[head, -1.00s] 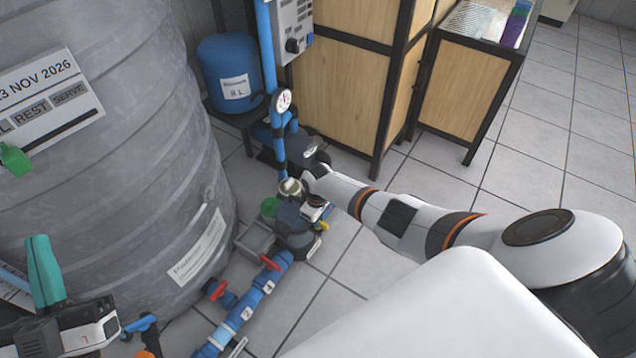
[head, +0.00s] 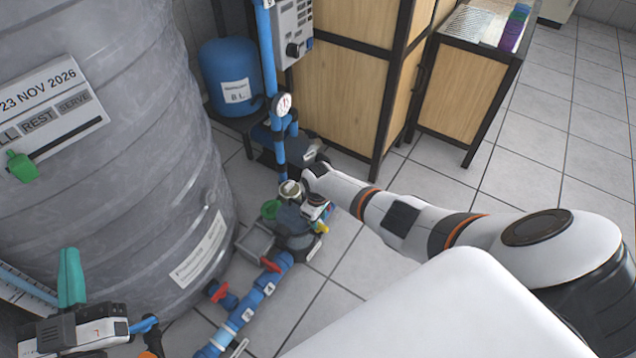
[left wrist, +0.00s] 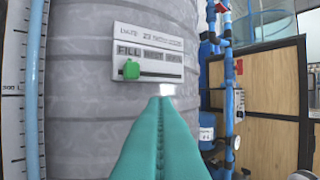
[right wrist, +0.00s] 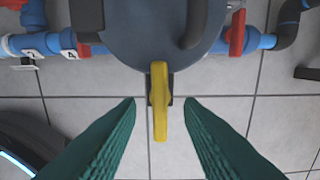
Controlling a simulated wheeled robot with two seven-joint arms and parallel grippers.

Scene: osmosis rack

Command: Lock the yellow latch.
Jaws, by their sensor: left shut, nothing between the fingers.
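The yellow latch (right wrist: 160,100) sticks out from the edge of a dark grey-blue round housing (right wrist: 150,35) in the right wrist view, over a small dark bracket. It also shows as a small yellow spot in the head view (head: 321,229). My right gripper (right wrist: 160,103) is open, with one teal finger on each side of the latch and a visible gap on both sides. In the head view the right gripper's fingers are hard to make out. My left gripper (head: 71,252) is shut and empty at lower left, also seen in the left wrist view (left wrist: 161,100).
A large grey tank (head: 130,130) fills the left, carrying a label board with a green slider (head: 22,167). Blue pipes with red valve handles (head: 218,291) run beside the housing. A wooden cabinet (head: 335,90) stands behind. Tiled floor is open on the right.

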